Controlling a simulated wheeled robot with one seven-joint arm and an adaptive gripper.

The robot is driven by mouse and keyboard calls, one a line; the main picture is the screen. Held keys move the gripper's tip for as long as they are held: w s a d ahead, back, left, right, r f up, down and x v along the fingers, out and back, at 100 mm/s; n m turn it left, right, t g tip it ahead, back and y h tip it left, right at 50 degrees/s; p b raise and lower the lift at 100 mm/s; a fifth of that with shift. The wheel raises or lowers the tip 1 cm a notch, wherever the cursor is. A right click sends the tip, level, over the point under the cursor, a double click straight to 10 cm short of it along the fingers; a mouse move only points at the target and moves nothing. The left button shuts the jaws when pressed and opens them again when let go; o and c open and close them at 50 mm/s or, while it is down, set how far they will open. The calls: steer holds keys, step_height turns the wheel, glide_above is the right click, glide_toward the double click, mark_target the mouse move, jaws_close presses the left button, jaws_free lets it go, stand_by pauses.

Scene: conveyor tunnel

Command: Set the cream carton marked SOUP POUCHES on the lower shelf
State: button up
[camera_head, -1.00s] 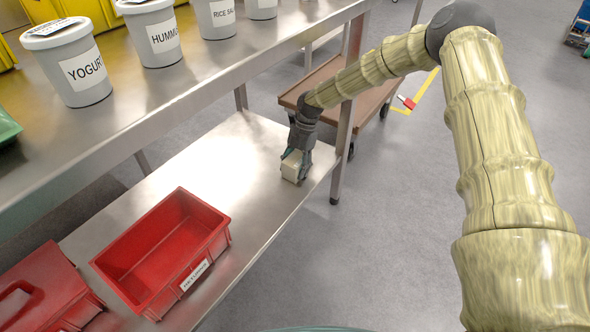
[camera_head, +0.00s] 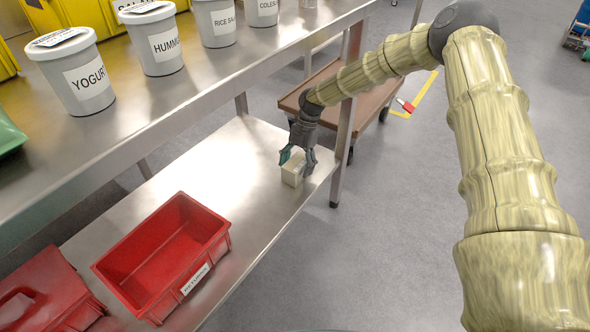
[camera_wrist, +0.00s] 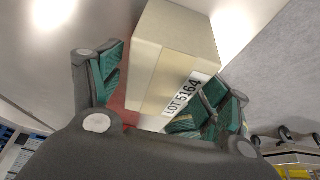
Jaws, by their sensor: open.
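A small cream carton (camera_head: 292,174) stands on the metal lower shelf (camera_head: 215,176), near its right front corner. In the wrist view the carton (camera_wrist: 172,58) shows a label reading LOT 5164; I cannot see the words SOUP POUCHES. My gripper (camera_head: 298,160) is open around the carton, fingers on both sides. In the wrist view my gripper (camera_wrist: 163,90) has its left finger clearly apart from the carton, while its right finger is close to the label side. Whether that finger touches cannot be told.
A red open bin (camera_head: 125,278) and a red lidded box (camera_head: 35,300) stand on the lower shelf to the left. The upper shelf (camera_head: 190,92) overhangs with grey tubs such as YOGURT (camera_head: 78,75). A shelf leg (camera_head: 342,155) and brown cart (camera_head: 375,98) are close by.

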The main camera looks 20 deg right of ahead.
steer(key=p+v, duration=0.2)
steer(key=v, duration=0.7)
steer(key=shift+r+p, duration=0.3)
